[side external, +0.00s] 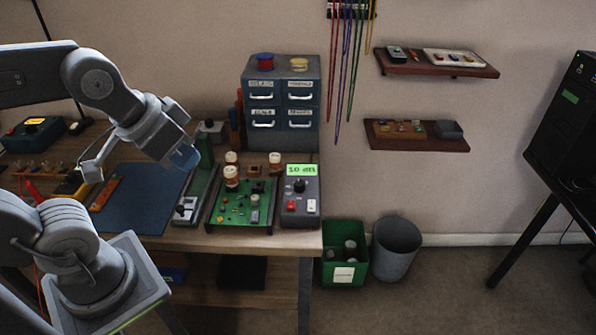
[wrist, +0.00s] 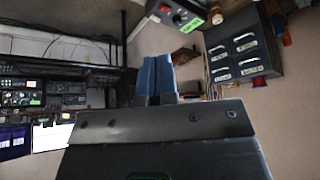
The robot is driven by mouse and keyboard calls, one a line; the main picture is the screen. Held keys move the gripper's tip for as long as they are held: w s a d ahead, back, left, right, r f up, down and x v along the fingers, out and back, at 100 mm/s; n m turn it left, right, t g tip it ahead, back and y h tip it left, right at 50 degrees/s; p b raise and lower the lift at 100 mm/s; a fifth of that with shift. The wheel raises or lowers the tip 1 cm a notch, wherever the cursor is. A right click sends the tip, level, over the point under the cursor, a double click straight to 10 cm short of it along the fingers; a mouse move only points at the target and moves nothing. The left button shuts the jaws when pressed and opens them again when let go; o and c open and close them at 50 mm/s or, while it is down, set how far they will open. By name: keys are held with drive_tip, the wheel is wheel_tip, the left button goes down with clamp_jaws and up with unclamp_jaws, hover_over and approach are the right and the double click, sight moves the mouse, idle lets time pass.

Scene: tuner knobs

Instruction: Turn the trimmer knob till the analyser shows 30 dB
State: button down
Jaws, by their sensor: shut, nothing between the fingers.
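The analyser (side external: 300,207) is a grey box at the table's right end. Its green display (side external: 301,170) appears to read 10 dB. It has a black dial, a red button and a white button. The green circuit board (side external: 233,214) lies left of it. Several pale-topped brown knobs stand at the board, one of them a larger knob (side external: 232,178); I cannot tell which is the trimmer. My gripper (side external: 187,157) is shut and empty, in the air left of the board and apart from it. Its blue fingers (wrist: 154,76) are together in the wrist view.
A grey drawer cabinet (side external: 282,136) stands behind the board. A blue mat (side external: 142,205) lies on the table to the left. A green bin (side external: 345,262) and a grey bin (side external: 396,250) stand on the floor at right. The air above the board is clear.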

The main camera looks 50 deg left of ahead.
drive_tip(key=c, duration=1.8)
unclamp_jaws()
drive_tip(key=shift+o, duration=0.7)
drive_tip(key=shift+w, duration=0.15)
drive_tip(key=o, duration=0.6)
drive_tip(key=w+a+n+g, duration=0.3)
drive_tip(key=w+n, duration=0.1)
drive_tip(key=w, duration=0.3)
drive_tip(key=shift+f+n, duration=0.3)
drive_tip(key=shift+f, duration=0.15)
drive_tip(key=shift+o, duration=0.4)
drive_tip(key=w+a+n, duration=0.1)
drive_tip(key=w+f+n+g+h, duration=0.1)
drive_tip(key=w, duration=0.1)
drive_tip(key=w+a+f+n, duration=0.1)
drive_tip(key=shift+w+a+f+g, duration=0.15)
drive_tip(key=shift+w+a+g, duration=0.05)
drive_tip(key=shift+a+g, duration=0.15)
drive_tip(key=n+g+h, duration=0.3)
drive_tip(key=n, duration=0.3)
approach(255, 197)
drive_tip(key=s+v, duration=0.1)
drive_tip(key=v, duration=0.4)
drive_tip(key=shift+t, duration=0.25)
drive_tip(key=x, duration=1.4)
drive_tip(key=shift+w+f, duration=0.1)
drive_tip(key=shift+c, duration=0.2)
drive_tip(key=c, duration=0.8)
